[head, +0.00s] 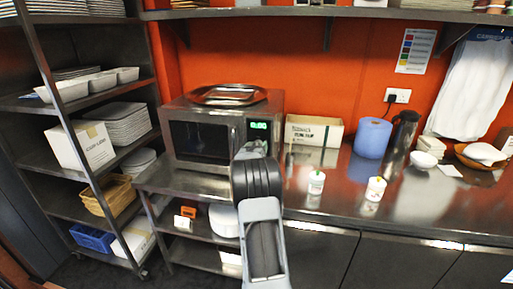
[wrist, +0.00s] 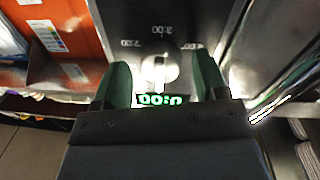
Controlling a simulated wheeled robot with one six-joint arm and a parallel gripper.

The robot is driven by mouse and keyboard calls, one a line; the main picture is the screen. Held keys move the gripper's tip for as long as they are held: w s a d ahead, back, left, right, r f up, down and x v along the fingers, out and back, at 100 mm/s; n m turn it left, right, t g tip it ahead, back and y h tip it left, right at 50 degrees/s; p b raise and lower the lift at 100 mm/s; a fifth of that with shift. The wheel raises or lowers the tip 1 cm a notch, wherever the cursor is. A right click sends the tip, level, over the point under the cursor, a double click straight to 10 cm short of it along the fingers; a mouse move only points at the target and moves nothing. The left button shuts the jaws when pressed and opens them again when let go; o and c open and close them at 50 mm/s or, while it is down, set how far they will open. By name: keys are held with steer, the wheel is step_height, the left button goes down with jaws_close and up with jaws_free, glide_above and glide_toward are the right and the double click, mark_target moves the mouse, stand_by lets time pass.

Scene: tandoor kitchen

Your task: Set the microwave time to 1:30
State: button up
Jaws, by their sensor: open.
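The microwave (head: 200,138) stands on the steel counter at the back left, door shut. Its green display (head: 259,130) is partly legible there. In the wrist view the display (wrist: 161,100) is upside down and seems to read 0:00. Just past it is a pale round dial (wrist: 158,70) with a raised grip and printed time marks around it. My gripper (wrist: 161,62) is open, its two green fingers on either side of the dial. Whether they touch it I cannot tell. In the head view my arm hides the lower control panel and the dial.
A metal tray (head: 228,95) lies on top of the microwave. Right of it on the counter are an open box (head: 313,131), two small tubs (head: 316,182), a blue roll (head: 373,138) and a dark flask (head: 401,135). A loaded shelf rack (head: 92,157) stands at left.

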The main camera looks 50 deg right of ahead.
steer(key=shift+c, duration=0.4)
steer(key=c, duration=0.8)
steer(key=shift+c, duration=0.2)
steer(key=shift+b, duration=0.4)
steer(key=shift+s+m+t+y+b, duration=0.1)
steer(key=shift+m+t+y+b, duration=0.15)
steer(key=shift+m+b, duration=3.55)
steer(key=shift+s+m+t+y+b, duration=0.15)
steer(key=shift+m+y+b, duration=0.2)
steer(key=shift+m+b, duration=3.4)
steer(key=shift+w+m+p, duration=0.1)
steer(key=shift+m+p, duration=0.7)
steer(key=shift+m, duration=0.25)
